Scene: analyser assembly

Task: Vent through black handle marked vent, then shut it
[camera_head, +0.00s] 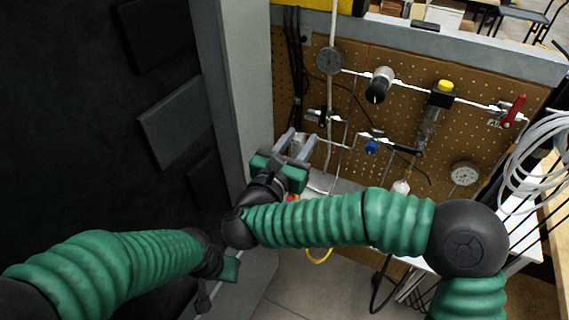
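The perforated brown panel (400,110) carries metal tubing with several valves. A black lever handle (405,150) shows at the middle right of the lower line, and a small black valve handle (322,113) sits at the left. No vent marking is readable, so I cannot tell which is the vent handle. My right gripper (294,143) has its two grey fingers apart, with nothing visible between them. It is in front of the panel's lower left, left of the lever and below the small valve. My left gripper (230,268) shows only in part, low by the dark cabinet; its fingers are unclear.
A red handle (514,111), round gauges (329,60) and a blue knob (371,147) are on the panel. Coiled white tubing (535,165) hangs at the right. A grey post (235,90) and dark cabinet (100,120) bound the left side.

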